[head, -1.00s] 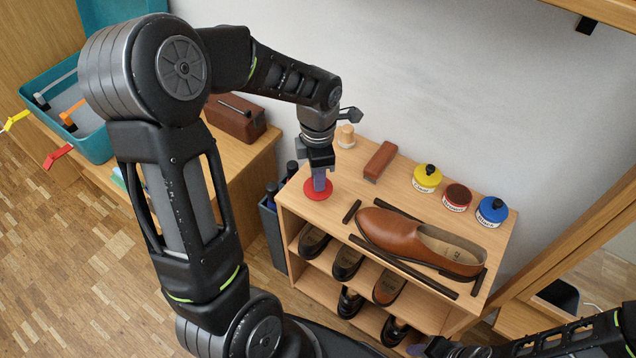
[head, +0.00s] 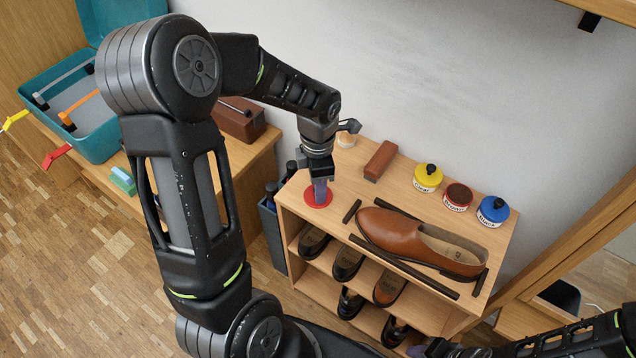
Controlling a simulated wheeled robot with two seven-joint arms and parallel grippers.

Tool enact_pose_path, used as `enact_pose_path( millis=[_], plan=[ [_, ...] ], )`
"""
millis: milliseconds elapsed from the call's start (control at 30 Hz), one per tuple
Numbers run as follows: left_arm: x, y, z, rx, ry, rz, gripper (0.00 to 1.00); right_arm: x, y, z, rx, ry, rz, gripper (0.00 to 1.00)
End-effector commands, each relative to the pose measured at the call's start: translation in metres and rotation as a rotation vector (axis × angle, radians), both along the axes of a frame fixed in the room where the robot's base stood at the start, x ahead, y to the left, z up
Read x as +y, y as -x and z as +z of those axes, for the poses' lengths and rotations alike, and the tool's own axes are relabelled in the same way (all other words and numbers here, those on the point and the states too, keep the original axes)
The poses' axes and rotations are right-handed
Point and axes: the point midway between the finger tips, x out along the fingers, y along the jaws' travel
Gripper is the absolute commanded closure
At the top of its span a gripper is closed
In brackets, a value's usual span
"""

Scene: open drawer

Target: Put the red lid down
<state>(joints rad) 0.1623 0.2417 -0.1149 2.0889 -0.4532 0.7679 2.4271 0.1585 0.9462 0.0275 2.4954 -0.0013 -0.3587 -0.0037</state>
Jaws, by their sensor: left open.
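The red lid (head: 318,199) lies flat on the left part of the top of the wooden shoe rack (head: 297,204). My left gripper (head: 320,190) points down right over the lid and is open. Its fingers hide part of the lid, and I cannot tell whether they touch it. My right arm shows at the lower right edge, but its gripper is not clearly in view.
A brown shoe (head: 400,238) lies between dark strips (head: 405,268). A teal case (head: 92,148) sits at left.

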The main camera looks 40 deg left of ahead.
Motion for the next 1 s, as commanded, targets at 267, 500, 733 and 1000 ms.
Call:
enact_pose_path(
  millis=[267, 500, 733, 1000],
  plan=[
    [0.0, 0.0, 0.006, 0.0, 0.0, 0.0, 0.59, 0.0, 0.0, 0.005, 0.0, 0.0, 0.0, 0.64],
    [0.0, -0.001, 0.04, -0.005, -0.001, -0.001, 0.59, 0.0, 0.0, 0.009, 0.0, 0.0, 0.0, 0.64],
    [0.0, -0.001, 0.089, -0.005, -0.001, 0.0, 0.59, 0.0, 0.0, 0.015, 0.0, 0.0, 0.0, 0.64],
    [0.0, 0.0, 0.121, -0.001, 0.0, 0.0, 0.59, 0.0, 0.0, 0.018, 0.0, 0.0, 0.0, 0.64]
  ],
)
